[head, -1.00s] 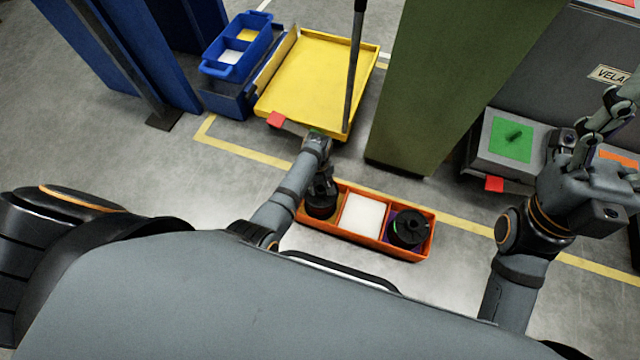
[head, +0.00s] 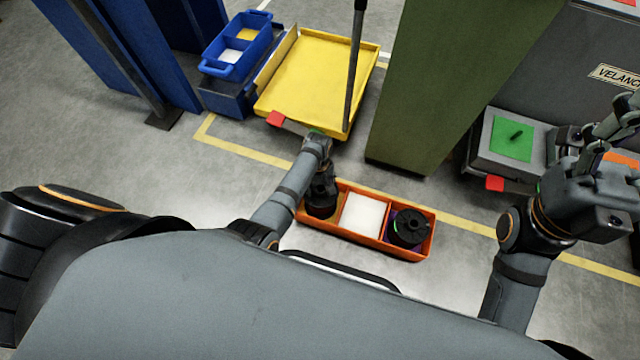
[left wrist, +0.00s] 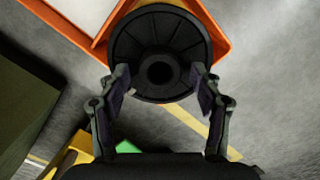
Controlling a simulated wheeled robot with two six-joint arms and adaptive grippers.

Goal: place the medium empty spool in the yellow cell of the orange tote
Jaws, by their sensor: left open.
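The orange tote (head: 372,243) lies on the floor in front of me in the head view, with three cells in a row. A black spool (head: 320,208) sits in its left cell, where a little yellow floor shows. It also shows in the left wrist view (left wrist: 160,40) as a ribbed disc with a centre hole. My left gripper (head: 323,190) is right above this spool. In the left wrist view its open fingers (left wrist: 160,82) are apart at the disc's near edge. My right gripper (head: 622,115) is raised at the right edge, partly cut off.
The middle cell has a white floor (head: 362,213). Another black spool (head: 408,228) is in the purple right cell. Beyond are a yellow tray (head: 320,75), a blue bin (head: 237,45), a green column (head: 440,80) and a grey unit with a green pad (head: 511,138).

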